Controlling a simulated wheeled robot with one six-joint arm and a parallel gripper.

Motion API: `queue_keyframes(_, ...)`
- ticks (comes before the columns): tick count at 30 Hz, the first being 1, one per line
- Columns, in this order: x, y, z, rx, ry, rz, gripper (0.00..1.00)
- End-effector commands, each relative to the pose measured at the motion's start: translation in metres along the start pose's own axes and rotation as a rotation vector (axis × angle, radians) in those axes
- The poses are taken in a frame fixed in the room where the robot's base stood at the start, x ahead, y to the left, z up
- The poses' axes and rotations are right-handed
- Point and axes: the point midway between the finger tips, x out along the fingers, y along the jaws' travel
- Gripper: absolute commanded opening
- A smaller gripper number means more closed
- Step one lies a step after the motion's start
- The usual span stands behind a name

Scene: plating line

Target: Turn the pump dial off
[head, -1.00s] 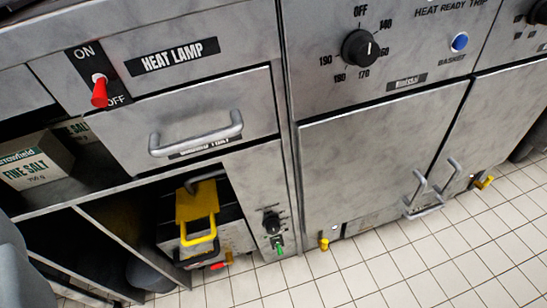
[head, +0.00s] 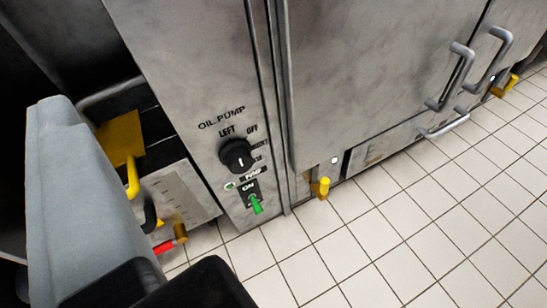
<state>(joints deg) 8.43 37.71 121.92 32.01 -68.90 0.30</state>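The oil pump dial (head: 237,155) is a round black knob on a narrow grey metal panel under the words OIL PUMP. LEFT and OFF are printed above it, with more labels down its right side. A short white mark shows on its face; I cannot tell surely which label it points to. My gripper (head: 195,285) shows only in part, as dark and grey shapes at lower left. It is apart from the dial in the picture. Its fingertips are not clear, so its opening cannot be told.
A green lever switch (head: 257,204) marked ON sits just below the dial. Yellow (head: 323,187) and red (head: 165,246) handles stick out low down. Cabinet door handles (head: 458,76) project at upper right. The tiled floor (head: 380,230) in front is clear.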

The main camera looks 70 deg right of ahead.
Motion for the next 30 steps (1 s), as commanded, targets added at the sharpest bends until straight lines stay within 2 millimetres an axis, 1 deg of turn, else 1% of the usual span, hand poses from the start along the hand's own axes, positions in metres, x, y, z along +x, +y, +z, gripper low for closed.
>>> queue_keyframes(1,0.003,0.009,0.019,-0.01,-0.001,0.017,0.59)
queue_keyframes(8,0.008,0.049,0.091,-0.055,0.024,0.094,0.59)
queue_keyframes(15,0.002,0.092,0.164,-0.113,0.052,0.166,0.59)
queue_keyframes(18,-0.004,0.11,0.191,-0.139,0.062,0.193,0.59)
queue_keyframes(21,-0.009,0.124,0.21,-0.159,0.072,0.213,0.59)
queue_keyframes(24,-0.012,0.133,0.223,-0.173,0.079,0.227,0.59)
queue_keyframes(27,-0.014,0.138,0.23,-0.181,0.084,0.233,0.59)
queue_keyframes(30,-0.011,0.14,0.231,-0.183,0.086,0.236,0.59)
